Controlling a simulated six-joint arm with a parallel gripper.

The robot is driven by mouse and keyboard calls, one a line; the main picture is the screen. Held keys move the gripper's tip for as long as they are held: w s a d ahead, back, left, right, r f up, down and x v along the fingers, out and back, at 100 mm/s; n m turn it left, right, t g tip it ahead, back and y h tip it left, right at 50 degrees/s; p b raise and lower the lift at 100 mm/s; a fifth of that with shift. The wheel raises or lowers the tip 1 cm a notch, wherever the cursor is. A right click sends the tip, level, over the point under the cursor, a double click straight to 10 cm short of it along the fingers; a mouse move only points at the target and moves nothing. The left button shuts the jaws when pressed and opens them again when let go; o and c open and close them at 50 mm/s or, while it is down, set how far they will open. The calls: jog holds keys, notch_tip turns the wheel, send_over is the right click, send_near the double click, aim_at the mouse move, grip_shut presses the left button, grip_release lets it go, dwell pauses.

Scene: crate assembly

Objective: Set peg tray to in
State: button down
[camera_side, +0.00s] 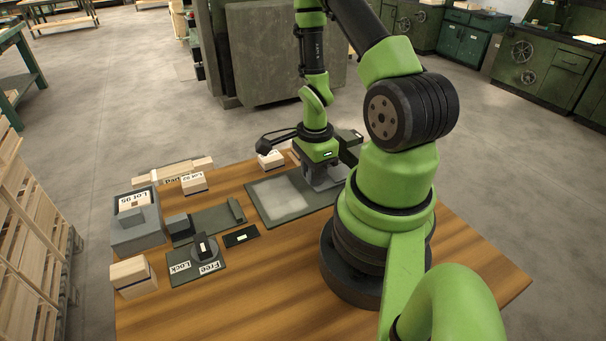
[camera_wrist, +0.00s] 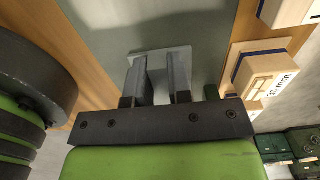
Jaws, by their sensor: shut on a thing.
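My gripper (camera_side: 322,178) is low over the right end of a dark grey board with a pale panel (camera_side: 280,197) on the wooden table. In the wrist view my gripper (camera_wrist: 160,75) has its two fingers around a light grey piece (camera_wrist: 160,54) at the edge of a grey-green surface. The fingers hide much of this piece, and I cannot tell whether it is part of the peg tray. No label in view names the peg tray.
A grey box labelled Lot 95 (camera_side: 137,232) stands at the table's left. A plate marked Lock and Free (camera_side: 205,266) carries a dark lever. A wooden block (camera_side: 133,277) sits near the left edge. Pale labelled boxes (camera_wrist: 262,72) lie right in the wrist view.

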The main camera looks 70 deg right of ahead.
jog(key=shift+s+d, duration=0.15)
jog(key=shift+d, duration=0.05)
jog(key=c, duration=1)
grip_release()
jog(key=shift+c, duration=0.2)
notch_tip(320, 180, up, 10)
